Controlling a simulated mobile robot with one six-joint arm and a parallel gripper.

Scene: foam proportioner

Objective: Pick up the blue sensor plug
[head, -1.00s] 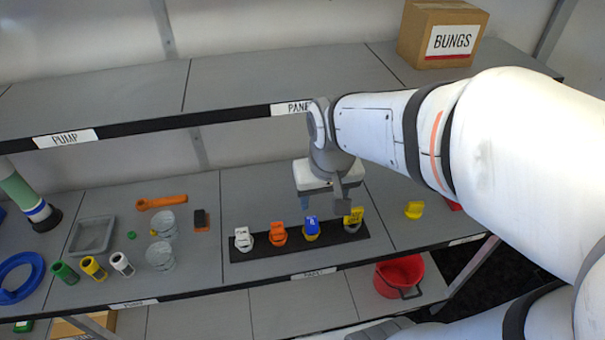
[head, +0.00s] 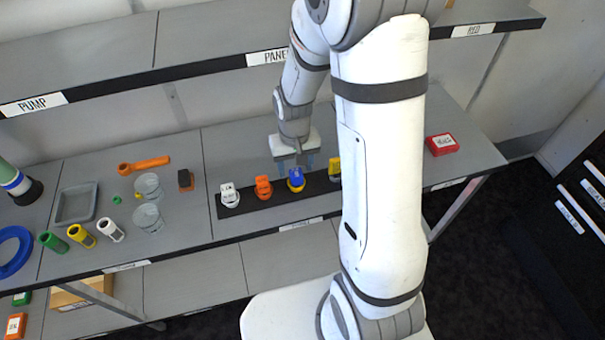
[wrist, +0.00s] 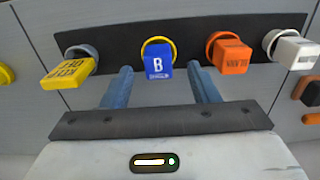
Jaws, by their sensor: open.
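The blue sensor plug (head: 296,177) stands in a yellow ring on the black strip (head: 283,199). My gripper (head: 294,172) is just behind the plug in the head view. In the wrist view my gripper (wrist: 162,85) is open with its two blue fingers apart and nothing between them. Whether the fingers reach the plug's height cannot be told.
An orange plug (wrist: 231,56) and a white plug (wrist: 294,49) stand to one side of the blue plug, and a yellow plug (wrist: 68,72) to the other, all on the same strip. A red box (head: 441,145) lies at the shelf's right. The upper shelf edge (head: 190,73) runs above.

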